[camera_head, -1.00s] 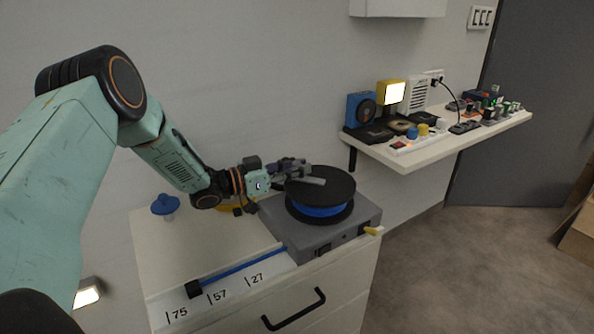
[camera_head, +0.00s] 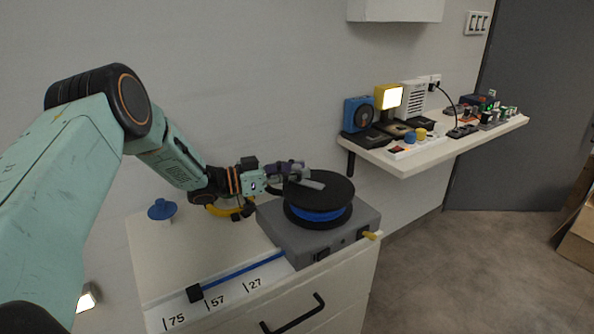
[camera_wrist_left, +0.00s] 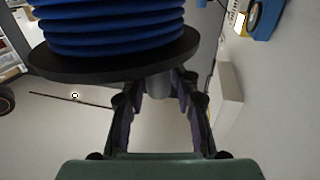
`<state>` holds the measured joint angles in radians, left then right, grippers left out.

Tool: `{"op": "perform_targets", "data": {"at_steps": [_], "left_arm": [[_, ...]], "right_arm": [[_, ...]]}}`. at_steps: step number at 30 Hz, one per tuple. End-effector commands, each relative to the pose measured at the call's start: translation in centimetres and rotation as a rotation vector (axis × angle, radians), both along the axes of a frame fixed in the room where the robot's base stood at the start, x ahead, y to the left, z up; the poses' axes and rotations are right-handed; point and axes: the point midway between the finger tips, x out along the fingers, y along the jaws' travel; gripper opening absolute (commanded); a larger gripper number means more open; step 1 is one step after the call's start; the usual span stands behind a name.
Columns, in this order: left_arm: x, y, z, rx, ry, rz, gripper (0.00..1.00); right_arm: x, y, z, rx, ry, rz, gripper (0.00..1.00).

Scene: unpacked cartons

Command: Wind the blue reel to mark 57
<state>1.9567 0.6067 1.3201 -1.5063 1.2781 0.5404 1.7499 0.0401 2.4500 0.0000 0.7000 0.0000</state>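The blue reel (camera_head: 318,216) has black flanges and sits on a grey base; its blue side also shows in the wrist view (camera_wrist_left: 110,28). A blue strap (camera_head: 240,271) runs from the base to a black end block (camera_head: 194,293). The block lies between marks 75 (camera_head: 176,320) and 57 (camera_head: 217,302), nearer 57. Mark 27 (camera_head: 254,285) is closer to the reel. My left gripper (camera_head: 298,175) is at the reel's top. In the wrist view its fingers (camera_wrist_left: 158,90) close around a grey crank handle (camera_wrist_left: 157,84). My right gripper is out of view.
The base (camera_head: 290,237) stands on a white cabinet (camera_head: 150,262) with a black drawer handle. A blue knob (camera_head: 162,209) is at the back left. A yellow lever (camera_head: 371,235) sticks out at the right. A wall shelf (camera_head: 440,150) carries several devices.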

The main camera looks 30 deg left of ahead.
Motion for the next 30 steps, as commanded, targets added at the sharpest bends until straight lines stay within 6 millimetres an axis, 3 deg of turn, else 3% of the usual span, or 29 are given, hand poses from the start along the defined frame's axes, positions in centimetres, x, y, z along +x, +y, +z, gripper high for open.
{"op": "perform_targets", "data": {"at_steps": [5, 15, 30], "left_arm": [[0.0, -0.1, 0.0, 0.000, 0.000, -0.002, 0.45], [-0.3, 0.2, 0.0, 0.000, 0.000, -0.002, 0.45], [-6.3, 6.4, 0.1, -0.002, -0.001, 0.002, 0.45]], "right_arm": [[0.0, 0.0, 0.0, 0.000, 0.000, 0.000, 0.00], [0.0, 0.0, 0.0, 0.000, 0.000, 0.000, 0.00], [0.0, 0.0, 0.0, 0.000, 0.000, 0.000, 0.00]]}}
